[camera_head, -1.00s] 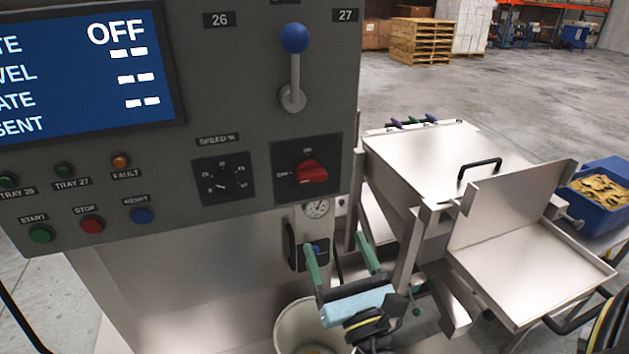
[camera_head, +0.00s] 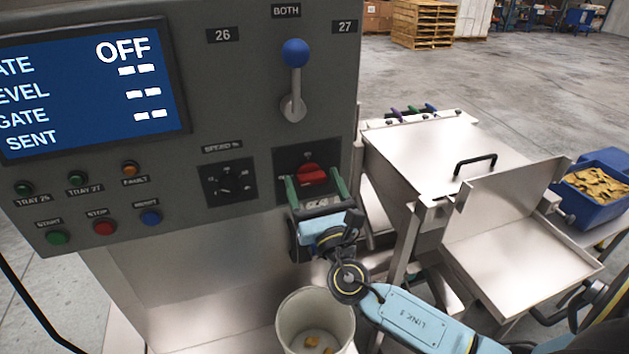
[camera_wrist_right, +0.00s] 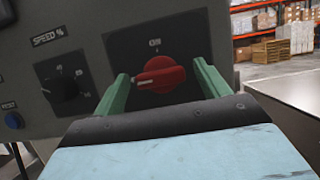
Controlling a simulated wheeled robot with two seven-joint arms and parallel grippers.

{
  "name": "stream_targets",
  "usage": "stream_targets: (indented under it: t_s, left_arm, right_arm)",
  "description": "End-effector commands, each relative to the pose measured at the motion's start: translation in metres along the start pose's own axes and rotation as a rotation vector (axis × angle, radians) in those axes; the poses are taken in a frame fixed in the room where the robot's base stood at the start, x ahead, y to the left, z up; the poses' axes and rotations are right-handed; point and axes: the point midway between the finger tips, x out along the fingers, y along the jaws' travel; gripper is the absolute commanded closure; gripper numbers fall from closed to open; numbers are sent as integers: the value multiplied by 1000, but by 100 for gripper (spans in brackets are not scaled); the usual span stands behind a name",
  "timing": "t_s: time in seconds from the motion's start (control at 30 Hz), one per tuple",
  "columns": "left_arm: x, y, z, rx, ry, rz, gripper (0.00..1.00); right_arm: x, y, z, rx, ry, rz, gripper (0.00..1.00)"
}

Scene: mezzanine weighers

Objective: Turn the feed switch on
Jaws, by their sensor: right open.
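The feed switch is a red rotary knob (camera_head: 313,175) on a black plate at the lower right of the grey control panel. It also shows in the right wrist view (camera_wrist_right: 160,74), its pale mark toward the left, the OFF side. My right gripper (camera_head: 315,181) is open, with its two green fingers (camera_wrist_right: 163,82) to either side of the knob as seen; contact cannot be told. The display (camera_head: 85,82) reads OFF at its top. My left gripper is not in view.
A lever with a blue ball (camera_head: 295,53) stands above the knob. The speed dial (camera_head: 228,182) is left of it. A white bucket (camera_head: 315,318) with some pieces inside stands below. Steel trays (camera_head: 520,250) and a blue crate (camera_head: 597,190) are at the right.

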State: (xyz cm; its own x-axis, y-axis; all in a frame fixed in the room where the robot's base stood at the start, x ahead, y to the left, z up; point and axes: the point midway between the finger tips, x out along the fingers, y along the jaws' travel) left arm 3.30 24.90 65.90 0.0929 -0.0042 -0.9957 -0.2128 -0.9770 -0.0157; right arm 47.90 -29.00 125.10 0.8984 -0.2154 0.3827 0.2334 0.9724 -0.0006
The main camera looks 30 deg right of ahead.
Motion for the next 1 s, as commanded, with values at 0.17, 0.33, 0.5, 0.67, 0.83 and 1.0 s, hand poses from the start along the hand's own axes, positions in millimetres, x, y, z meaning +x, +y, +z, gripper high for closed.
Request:
stream_targets:
  t_s: [0.17,0.33,0.5,0.67,0.83,1.0]
  left_arm:
    - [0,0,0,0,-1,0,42]
    - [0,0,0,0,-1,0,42]
    - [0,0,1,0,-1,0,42]
    - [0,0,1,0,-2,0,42]
    - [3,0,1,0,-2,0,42]
    - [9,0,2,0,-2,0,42]
  right_arm:
    - [0,0,-1,1,1,0,25]
    - [0,0,-1,1,1,0,39]
    - [0,0,0,1,1,0,61]
    - [0,0,0,2,1,0,70]
    - [0,0,-1,25,0,-10,70]
    - [-1,1,-2,92,1,-38,70]
